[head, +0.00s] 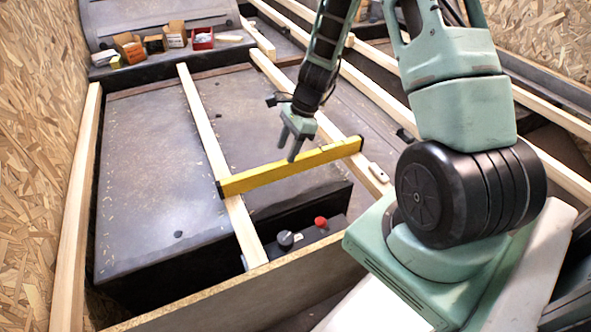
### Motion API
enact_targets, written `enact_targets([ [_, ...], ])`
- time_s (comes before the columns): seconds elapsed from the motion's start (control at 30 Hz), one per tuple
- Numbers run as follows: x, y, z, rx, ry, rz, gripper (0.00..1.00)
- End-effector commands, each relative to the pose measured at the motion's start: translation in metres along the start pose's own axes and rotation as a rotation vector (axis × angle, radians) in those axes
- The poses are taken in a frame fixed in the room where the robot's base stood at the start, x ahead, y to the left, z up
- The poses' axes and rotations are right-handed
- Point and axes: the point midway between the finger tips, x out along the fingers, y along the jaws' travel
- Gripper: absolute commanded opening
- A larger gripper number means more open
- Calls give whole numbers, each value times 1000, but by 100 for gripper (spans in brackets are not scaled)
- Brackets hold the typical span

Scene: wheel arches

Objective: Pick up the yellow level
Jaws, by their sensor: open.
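The yellow level (255,177) is a long bar with dark end caps. It lies across two pale wooden battens, its left end on one batten and its right end near another. My gripper (289,148) points down at the level's middle, just behind or above it in the picture. Its two fingers are apart and nothing shows between them. One fingertip overlaps the level's upper edge in the picture; I cannot tell whether it touches.
Wooden battens (205,130) run lengthwise over the dark panel (150,190). Small boxes and a red bin (203,39) stand at the back. A red knob (320,222) and a grey knob (285,238) sit in front of the level. An OSB wall (38,120) bounds the left.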

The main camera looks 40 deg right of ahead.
Motion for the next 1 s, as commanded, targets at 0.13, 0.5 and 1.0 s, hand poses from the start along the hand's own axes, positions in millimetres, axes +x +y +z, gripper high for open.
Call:
enact_targets([
  [0.13, 8, 0, 0, -2, 0, -1, 47],
  [0.5, 54, -1, -6, -2, -1, 1, 47],
  [1.0, 59, -2, -5, -2, 0, -1, 0],
])
